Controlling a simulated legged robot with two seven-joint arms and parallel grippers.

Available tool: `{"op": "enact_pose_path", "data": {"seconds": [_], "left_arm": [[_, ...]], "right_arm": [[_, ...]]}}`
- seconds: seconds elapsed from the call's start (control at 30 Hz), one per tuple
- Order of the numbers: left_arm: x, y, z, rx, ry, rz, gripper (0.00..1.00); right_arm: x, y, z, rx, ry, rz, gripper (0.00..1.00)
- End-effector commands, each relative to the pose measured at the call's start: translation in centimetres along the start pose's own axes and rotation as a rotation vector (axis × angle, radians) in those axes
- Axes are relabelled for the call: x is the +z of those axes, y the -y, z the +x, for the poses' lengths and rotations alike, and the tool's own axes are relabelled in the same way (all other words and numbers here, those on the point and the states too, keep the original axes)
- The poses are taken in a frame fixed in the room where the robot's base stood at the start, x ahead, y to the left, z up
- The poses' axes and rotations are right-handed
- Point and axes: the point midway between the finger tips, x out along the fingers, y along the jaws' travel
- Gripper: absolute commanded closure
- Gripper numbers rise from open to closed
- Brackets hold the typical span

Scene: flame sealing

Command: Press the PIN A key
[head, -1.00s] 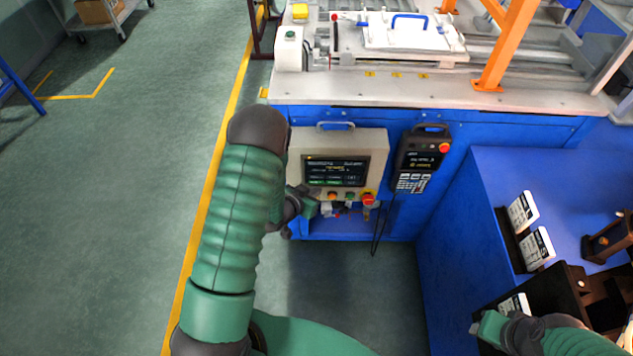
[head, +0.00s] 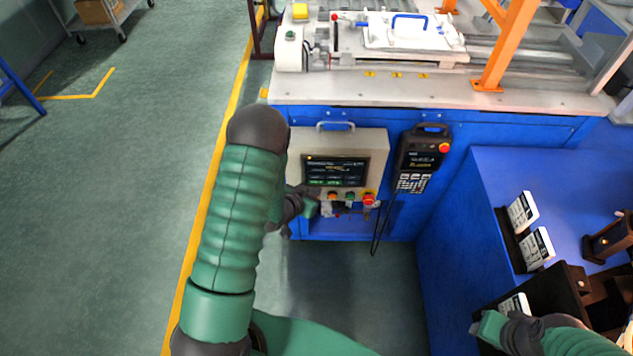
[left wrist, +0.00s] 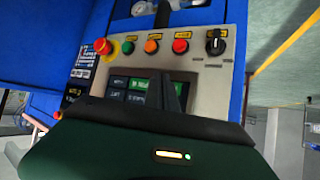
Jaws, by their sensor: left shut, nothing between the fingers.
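The control panel (head: 375,150) is a pale box on the blue machine front. Its dark touchscreen (head: 335,172) carries small text; I cannot make out which key is PIN A. My left gripper (head: 312,207) is at the panel's lower left edge, below the screen. In the left wrist view the shut, empty fingers (left wrist: 168,92) overlap the touchscreen (left wrist: 125,88) and hide part of it. Dark and green keys show beside them. Contact cannot be told. My right gripper (head: 482,325) is at the lower right, its fingers unclear.
A red emergency stop (head: 368,200) and coloured buttons sit below the screen; they also show in the left wrist view, with a black knob (left wrist: 216,42). A handheld pendant (head: 420,160) hangs to the right. White labelled cards (head: 537,247) stand on the blue bench.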

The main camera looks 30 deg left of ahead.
Motion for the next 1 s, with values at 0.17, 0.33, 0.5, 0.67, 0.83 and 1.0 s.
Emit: {"op": "enact_pose_path", "data": {"seconds": [0.17,0.33,0.5,0.67,0.83,1.0], "left_arm": [[-0.45,0.34,0.32,0.0,-0.001,0.0,1.0],[-0.45,0.38,0.39,0.0,0.0,0.0,1.0],[-0.46,0.38,0.4,0.0,0.0,0.0,1.0],[-0.54,0.46,0.5,0.0,0.0,0.0,1.0],[-0.66,0.57,0.66,0.0,0.0,0.0,1.0],[-0.77,0.67,0.8,0.0,-0.001,0.0,1.0]], "right_arm": [[-0.03,0.0,-0.14,0.0,0.0,0.0,0.64],[-0.03,0.0,-0.12,0.0,0.0,0.0,0.64],[-0.03,0.0,-0.12,0.0,0.0,0.0,0.64],[-0.03,0.0,-0.11,0.0,0.0,0.0,0.64],[-0.03,0.0,-0.1,0.0,0.0,0.0,0.64],[-0.02,0.0,-0.09,0.0,0.0,0.0,0.64]]}}
